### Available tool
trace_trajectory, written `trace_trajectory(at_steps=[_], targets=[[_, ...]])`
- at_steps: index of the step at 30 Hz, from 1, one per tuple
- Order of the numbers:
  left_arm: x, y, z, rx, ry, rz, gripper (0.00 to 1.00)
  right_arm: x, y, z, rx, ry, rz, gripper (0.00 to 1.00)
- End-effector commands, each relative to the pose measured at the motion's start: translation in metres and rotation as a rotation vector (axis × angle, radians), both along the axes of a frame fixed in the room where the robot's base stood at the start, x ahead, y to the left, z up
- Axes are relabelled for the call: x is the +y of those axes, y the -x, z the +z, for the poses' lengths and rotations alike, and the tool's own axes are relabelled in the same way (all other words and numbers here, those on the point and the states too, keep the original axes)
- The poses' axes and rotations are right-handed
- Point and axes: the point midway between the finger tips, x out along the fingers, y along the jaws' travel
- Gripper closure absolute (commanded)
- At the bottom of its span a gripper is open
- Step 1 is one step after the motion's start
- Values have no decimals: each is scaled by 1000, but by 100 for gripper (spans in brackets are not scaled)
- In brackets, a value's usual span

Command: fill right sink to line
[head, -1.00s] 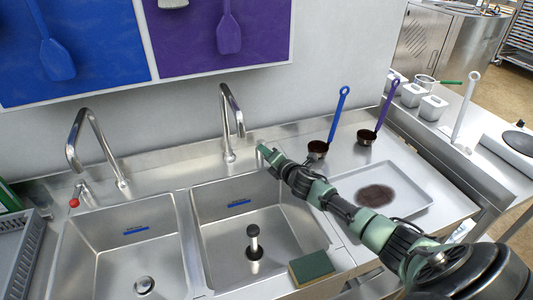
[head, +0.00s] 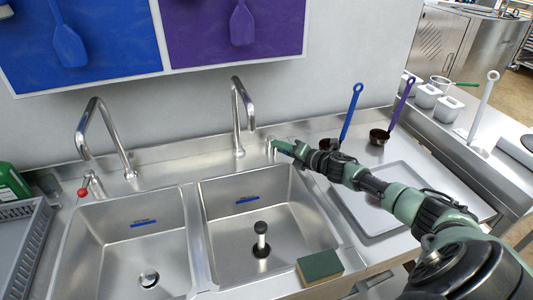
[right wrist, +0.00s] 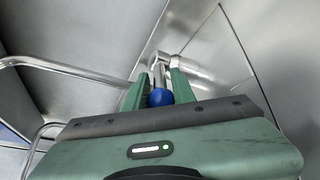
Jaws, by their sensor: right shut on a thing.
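The right sink (head: 222,235) is a steel basin with a blue line mark (head: 247,199) on its back wall. I see no water in it. A dark-topped plug with a post (head: 261,240) stands upright at its drain. The right faucet (head: 237,120) arches over the basin; no stream shows from it. My right gripper (head: 273,148) is at the tap fitting just right of this faucet. In the right wrist view its fingers (right wrist: 158,92) are closed around a lever with a blue knob (right wrist: 160,97). My left gripper is not in view.
The left sink (head: 85,245) has its own faucet (head: 97,125) and a red-knobbed lever (head: 83,192). A green-topped sponge (head: 320,266) lies at the right sink's front right corner. My right arm passes over a tray (head: 365,222). Ladles with blue (head: 351,110) and purple (head: 402,102) handles stand behind.

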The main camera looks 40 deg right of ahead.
Motion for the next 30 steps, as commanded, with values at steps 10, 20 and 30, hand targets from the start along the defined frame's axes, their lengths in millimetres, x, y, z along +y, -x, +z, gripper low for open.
trace_trajectory(at_steps=[10, 20, 30], targets=[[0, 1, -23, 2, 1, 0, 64, -7, 1, 1, 2, -2, 102, 100], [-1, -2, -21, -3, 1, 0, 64, -6, 1, 1, 1, -1, 100, 64], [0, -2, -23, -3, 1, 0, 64, -8, 5, 1, 2, -1, 99, 64]])
